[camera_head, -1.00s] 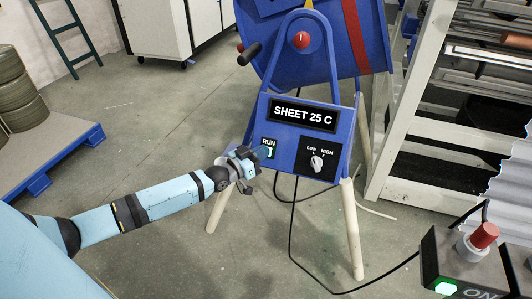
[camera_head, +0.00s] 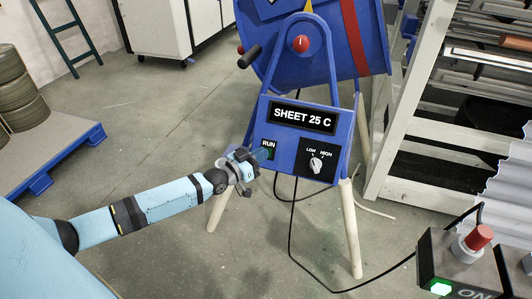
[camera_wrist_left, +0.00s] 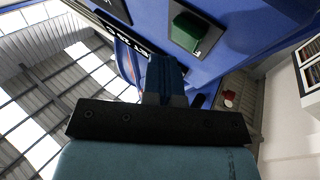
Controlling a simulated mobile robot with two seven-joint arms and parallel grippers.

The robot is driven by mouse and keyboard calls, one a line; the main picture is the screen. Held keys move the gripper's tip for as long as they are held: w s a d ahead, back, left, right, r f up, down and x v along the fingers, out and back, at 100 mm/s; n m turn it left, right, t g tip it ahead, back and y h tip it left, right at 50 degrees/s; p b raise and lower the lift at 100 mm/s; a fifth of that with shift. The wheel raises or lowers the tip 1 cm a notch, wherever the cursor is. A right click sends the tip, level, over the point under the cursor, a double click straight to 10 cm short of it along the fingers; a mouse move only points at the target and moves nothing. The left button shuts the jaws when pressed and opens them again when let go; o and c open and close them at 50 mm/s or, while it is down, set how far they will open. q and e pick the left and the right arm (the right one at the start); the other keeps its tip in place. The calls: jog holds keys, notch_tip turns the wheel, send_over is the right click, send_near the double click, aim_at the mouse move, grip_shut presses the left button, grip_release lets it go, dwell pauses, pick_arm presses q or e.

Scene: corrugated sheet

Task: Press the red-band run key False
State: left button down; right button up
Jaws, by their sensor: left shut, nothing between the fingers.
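The blue drum (camera_head: 335,45) with a red band (camera_head: 354,35) sits in a blue stand. Its front panel bears a "SHEET 25 C" sign (camera_head: 302,117), a RUN key (camera_head: 268,153) and a LOW/HIGH knob (camera_head: 316,164). The key looks dark green and unlit; it also shows in the left wrist view (camera_wrist_left: 190,30). My left gripper (camera_head: 259,155) is shut and empty, its tips close in front of the key and partly covering it. In the wrist view its fingertips (camera_wrist_left: 162,65) lie below and left of the key. Contact cannot be told. My right gripper is not in view.
A control box with a red button (camera_head: 481,238) and a lit green lamp (camera_head: 441,288) stands at the lower right. A white rack (camera_head: 405,110) stands right of the drum. A black cable (camera_head: 300,245) runs over the floor. A blue pallet (camera_head: 60,160) holds drums at left.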

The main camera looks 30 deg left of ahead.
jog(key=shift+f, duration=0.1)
pick_arm(q)
jog(key=s+d+r+p, duration=0.1)
jog(key=s+r+p, duration=0.2)
jog(key=s+p, duration=0.2)
jog(key=shift+d+p, duration=0.15)
jog(key=shift+p, duration=0.8)
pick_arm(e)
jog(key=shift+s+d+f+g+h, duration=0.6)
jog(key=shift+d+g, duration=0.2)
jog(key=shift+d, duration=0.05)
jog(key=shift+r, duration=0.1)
